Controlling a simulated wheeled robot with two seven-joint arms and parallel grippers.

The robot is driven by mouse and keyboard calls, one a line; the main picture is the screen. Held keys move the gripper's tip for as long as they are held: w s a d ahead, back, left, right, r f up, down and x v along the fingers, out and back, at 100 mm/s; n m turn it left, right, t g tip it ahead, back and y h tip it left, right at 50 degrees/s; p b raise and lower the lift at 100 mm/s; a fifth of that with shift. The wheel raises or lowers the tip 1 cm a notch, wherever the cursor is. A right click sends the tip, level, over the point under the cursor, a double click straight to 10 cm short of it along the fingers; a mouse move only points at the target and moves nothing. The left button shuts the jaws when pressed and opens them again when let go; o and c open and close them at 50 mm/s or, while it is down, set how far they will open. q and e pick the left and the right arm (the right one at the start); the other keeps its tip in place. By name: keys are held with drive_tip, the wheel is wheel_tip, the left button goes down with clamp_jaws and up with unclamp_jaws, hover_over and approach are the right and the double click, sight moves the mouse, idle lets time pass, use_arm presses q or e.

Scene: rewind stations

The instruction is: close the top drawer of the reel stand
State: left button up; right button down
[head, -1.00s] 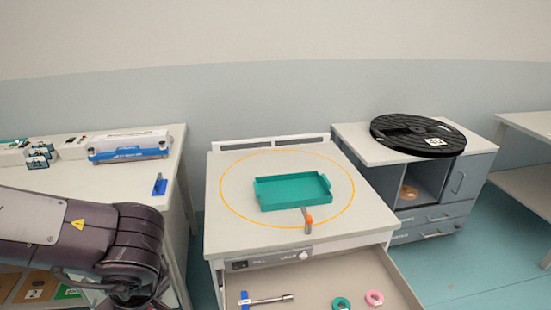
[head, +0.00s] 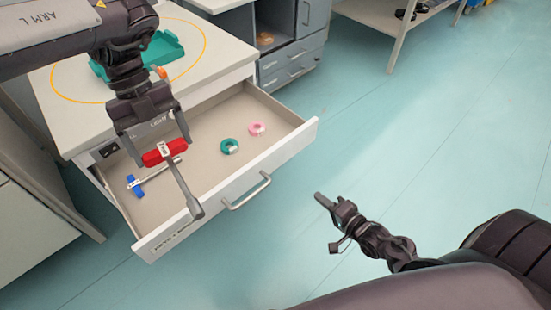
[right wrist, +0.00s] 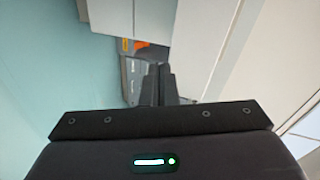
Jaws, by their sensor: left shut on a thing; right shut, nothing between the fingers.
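The top drawer (head: 212,163) of the reel stand (head: 205,51) is pulled well out, with a bar handle (head: 246,191) on its front. My left gripper (head: 163,150) is shut on a red-handled tool (head: 172,150) above the drawer. The tool's grey shaft slants down toward the drawer front; I cannot tell whether it touches. My right gripper (head: 323,201) is shut and empty, right of the drawer front and apart from the handle. Its closed fingers (right wrist: 158,84) also show in the right wrist view.
A blue-handled tool (head: 136,187), a green ring (head: 229,146) and a pink ring (head: 257,129) lie in the drawer. A teal tray (head: 160,55) is on the stand top. A grey cabinet (head: 290,62) stands behind. The floor right of the drawer is clear.

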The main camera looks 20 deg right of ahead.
use_arm(q)
drive_tip(key=d+n, duration=0.1)
drive_tip(key=d+n+h+b, duration=0.1)
drive_tip(key=n, duration=0.1)
drive_tip(key=w+d+n+b, duration=0.1)
drive_tip(key=n, duration=0.1)
drive_tip(key=shift+d+f+t+h, duration=0.1)
drive_tip(key=shift+f+t+h, duration=0.3)
use_arm(e)
wheel_tip(320, 180, up, 8)
drive_tip(key=w+f+m+t+y, duration=0.1)
drive_tip(key=t+y, duration=0.1)
use_arm(q)
drive_tip(key=shift+d+n, duration=0.2)
drive_tip(key=shift+n, duration=0.3)
wheel_tip(320, 180, down, 2)
drive_tip(key=shift+b, duration=1)
use_arm(e)
approach(282, 145)
drive_tip(key=x, duration=0.6)
drive_tip(key=shift+w+f, duration=0.1)
drive_tip(key=shift+f, duration=0.1)
drive_tip(key=shift+w+a, duration=0.15)
drive_tip(key=shift+w, duration=0.15)
